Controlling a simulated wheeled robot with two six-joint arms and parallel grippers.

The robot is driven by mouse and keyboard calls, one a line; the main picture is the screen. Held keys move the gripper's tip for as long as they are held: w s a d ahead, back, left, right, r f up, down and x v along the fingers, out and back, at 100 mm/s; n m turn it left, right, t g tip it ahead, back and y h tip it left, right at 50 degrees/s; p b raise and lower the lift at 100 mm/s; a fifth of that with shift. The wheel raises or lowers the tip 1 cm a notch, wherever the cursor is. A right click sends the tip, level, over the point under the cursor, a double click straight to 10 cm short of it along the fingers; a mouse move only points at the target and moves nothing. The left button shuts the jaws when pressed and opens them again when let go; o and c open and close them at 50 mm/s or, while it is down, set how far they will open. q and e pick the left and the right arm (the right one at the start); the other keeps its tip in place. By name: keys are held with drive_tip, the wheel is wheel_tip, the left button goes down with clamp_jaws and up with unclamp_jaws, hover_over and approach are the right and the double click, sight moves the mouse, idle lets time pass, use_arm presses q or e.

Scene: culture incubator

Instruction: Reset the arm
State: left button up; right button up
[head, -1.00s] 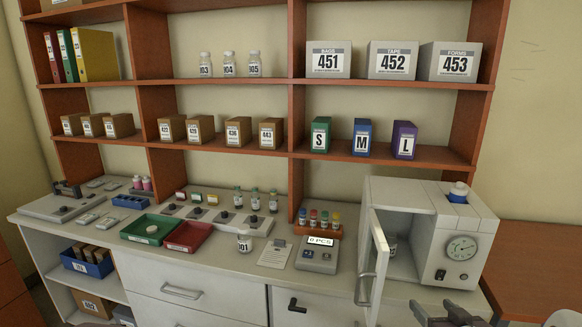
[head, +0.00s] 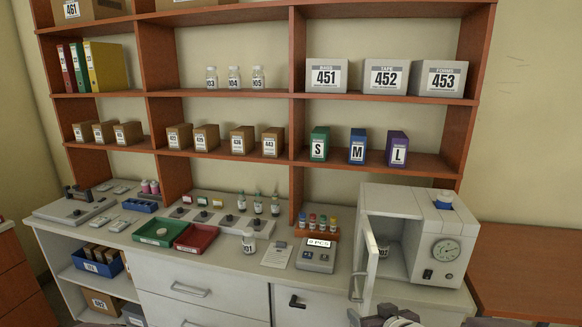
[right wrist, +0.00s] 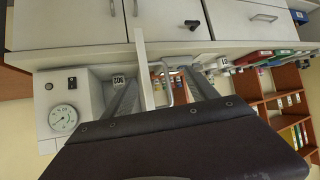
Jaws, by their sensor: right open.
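My right gripper (head: 384,318) shows at the bottom edge of the head view, in front of the counter and below the incubator's open door. In the right wrist view it (right wrist: 160,88) is open, its two fingers apart with nothing held. The white incubator (head: 436,247) stands at the right end of the counter with a round gauge on its front. Its door (head: 366,262) stands open; in the right wrist view the door (right wrist: 142,70) and its handle appear between the fingers, seemingly beyond them. A labelled jar (head: 383,249) sits inside. My left gripper is not in view.
The counter holds a green tray (head: 160,230), a red tray (head: 196,238), a white jar (head: 249,244), a scale (head: 315,257) and a rack of coloured-cap vials (head: 318,228). Wooden shelves with boxes rise behind. A brown table (head: 525,265) is at right.

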drive_tip(key=s+f+m+g, duration=0.1)
drive_tip(key=s+f+g, duration=0.3)
drive_tip(key=s, duration=0.4)
drive_tip(key=s+a+f+m+g+h, duration=0.1)
drive_tip(key=s+f+g, duration=0.3)
drive_tip(key=s, duration=0.5)
drive_tip(key=shift+s+f+g+p, duration=0.15)
drive_tip(key=shift+s+g+p, duration=0.25)
drive_tip(key=shift+g, duration=0.5)
drive_tip(key=shift+w, duration=0.1)
